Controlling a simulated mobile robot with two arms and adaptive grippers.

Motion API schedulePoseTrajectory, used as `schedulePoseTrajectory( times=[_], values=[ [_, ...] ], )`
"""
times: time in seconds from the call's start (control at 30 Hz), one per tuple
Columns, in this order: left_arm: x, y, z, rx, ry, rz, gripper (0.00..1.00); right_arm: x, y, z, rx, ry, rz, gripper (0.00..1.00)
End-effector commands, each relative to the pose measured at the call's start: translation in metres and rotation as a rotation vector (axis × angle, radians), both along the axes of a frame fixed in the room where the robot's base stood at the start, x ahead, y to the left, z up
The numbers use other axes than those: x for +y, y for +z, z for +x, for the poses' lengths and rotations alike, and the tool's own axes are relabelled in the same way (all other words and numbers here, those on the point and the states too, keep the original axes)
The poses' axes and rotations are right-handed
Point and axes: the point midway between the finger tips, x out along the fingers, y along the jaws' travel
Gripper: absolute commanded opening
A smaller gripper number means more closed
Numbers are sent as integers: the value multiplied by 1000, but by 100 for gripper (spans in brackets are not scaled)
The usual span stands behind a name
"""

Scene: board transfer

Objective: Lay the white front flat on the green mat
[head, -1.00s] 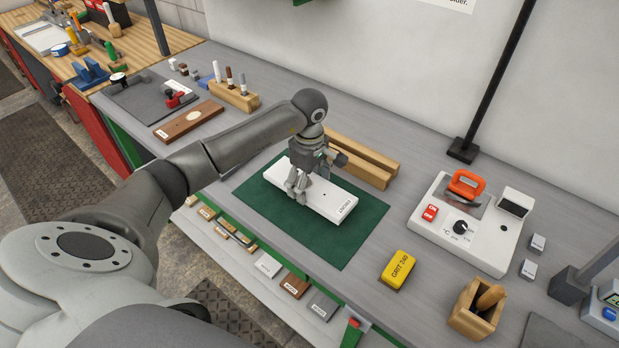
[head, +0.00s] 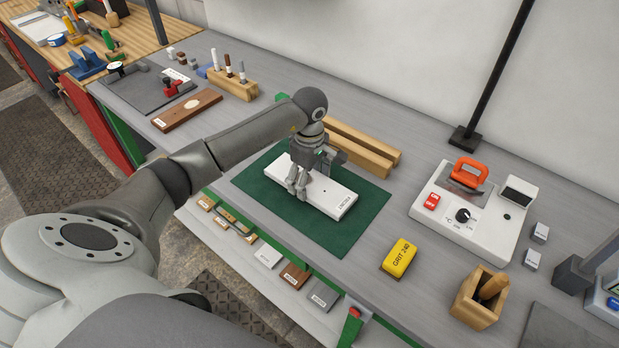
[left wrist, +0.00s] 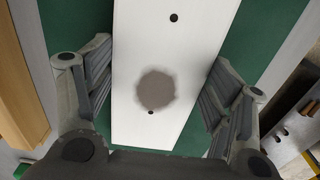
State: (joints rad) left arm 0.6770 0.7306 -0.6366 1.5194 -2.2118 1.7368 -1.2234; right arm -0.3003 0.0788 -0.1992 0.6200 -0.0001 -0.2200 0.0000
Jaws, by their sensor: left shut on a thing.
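The white front (head: 330,195) is a long white board with a label at its right end. It lies level over the middle of the green mat (head: 345,232); whether it touches the mat is hard to tell. My left gripper (head: 298,188) is shut on the front, left of its middle, from above. In the left wrist view the front (left wrist: 160,45) runs between the two fingers, with a round grey-brown patch and two dark holes on its face. The green mat (left wrist: 75,22) shows on both sides of it. My right gripper is in no view.
Wooden bars (head: 362,150) lie just behind the mat. A yellow grit block (head: 399,258) and a white device (head: 470,215) with an orange-handled tool stand to the right. A brown board (head: 187,110) and a marker block (head: 234,84) are to the left.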

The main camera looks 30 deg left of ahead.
Motion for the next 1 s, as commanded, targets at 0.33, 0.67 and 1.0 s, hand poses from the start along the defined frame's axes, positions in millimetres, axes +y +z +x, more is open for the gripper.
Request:
schedulePoseTrajectory(
  times=[0.33,0.67,1.0],
  values=[
    [0,-4,1,-2,0,1,44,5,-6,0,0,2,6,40],
    [0,-4,0,-1,0,0,100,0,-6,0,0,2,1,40],
    [0,-3,0,0,0,1,100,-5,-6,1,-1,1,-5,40]
  ],
)
